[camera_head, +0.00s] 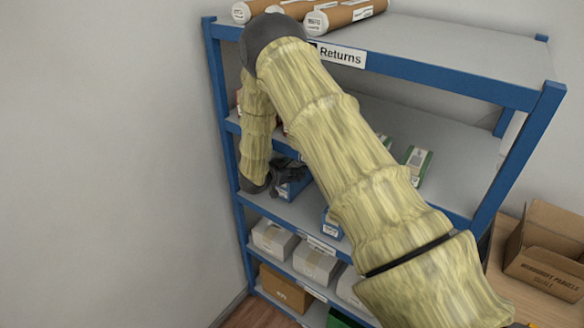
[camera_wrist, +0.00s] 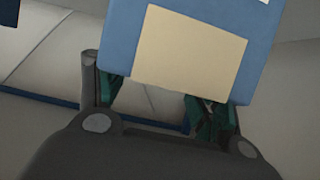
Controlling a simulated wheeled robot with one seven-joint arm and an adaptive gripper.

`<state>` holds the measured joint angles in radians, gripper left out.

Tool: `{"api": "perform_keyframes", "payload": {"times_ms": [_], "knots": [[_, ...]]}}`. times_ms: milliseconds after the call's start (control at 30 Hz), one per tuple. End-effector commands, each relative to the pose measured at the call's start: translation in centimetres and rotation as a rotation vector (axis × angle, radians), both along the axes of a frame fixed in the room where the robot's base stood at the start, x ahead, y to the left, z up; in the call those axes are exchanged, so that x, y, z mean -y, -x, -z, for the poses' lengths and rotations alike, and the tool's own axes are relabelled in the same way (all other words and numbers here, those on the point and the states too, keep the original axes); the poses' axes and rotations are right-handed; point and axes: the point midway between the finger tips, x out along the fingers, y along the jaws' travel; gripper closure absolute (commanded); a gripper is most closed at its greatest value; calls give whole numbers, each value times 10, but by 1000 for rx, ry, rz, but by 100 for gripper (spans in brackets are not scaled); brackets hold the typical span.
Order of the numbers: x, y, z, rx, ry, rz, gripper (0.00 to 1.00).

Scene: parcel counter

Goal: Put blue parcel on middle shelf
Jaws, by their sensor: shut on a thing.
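The blue parcel (camera_wrist: 190,45) has a large beige label and fills the upper middle of the wrist view. My gripper (camera_wrist: 158,102) is shut on it, with a teal-padded finger on each side. In the head view my dark gripper (camera_head: 287,174) is inside the blue-framed rack, just above the middle shelf (camera_head: 288,208), with the blue parcel (camera_head: 294,188) at its fingers. I cannot tell whether the parcel touches the shelf. Part of the shelf is hidden behind my arm.
Another blue box (camera_head: 331,222) stands on the middle shelf to the right. White boxes (camera_head: 273,237) fill the shelf below. A green-and-white box (camera_head: 418,163) is on the shelf above. Cardboard tubes (camera_head: 345,14) lie on the top shelf. An open carton (camera_head: 547,252) stands at right.

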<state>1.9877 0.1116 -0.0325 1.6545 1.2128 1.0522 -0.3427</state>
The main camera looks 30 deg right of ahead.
Motion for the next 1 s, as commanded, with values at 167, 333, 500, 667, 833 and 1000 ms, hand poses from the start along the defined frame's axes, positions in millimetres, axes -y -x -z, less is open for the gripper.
{"api": "perform_keyframes", "payload": {"times_ms": [167, 333, 500, 667, 833, 1000], "knots": [[0, -1, 5, 2, 1, -1, 100], [0, -1, 6, 2, 1, -1, 100], [0, 0, 8, 2, 1, -1, 100], [0, 0, 9, 1, 1, -1, 11], [0, 0, 9, 1, 1, -1, 11], [0, 0, 8, 1, 1, -1, 11]]}}
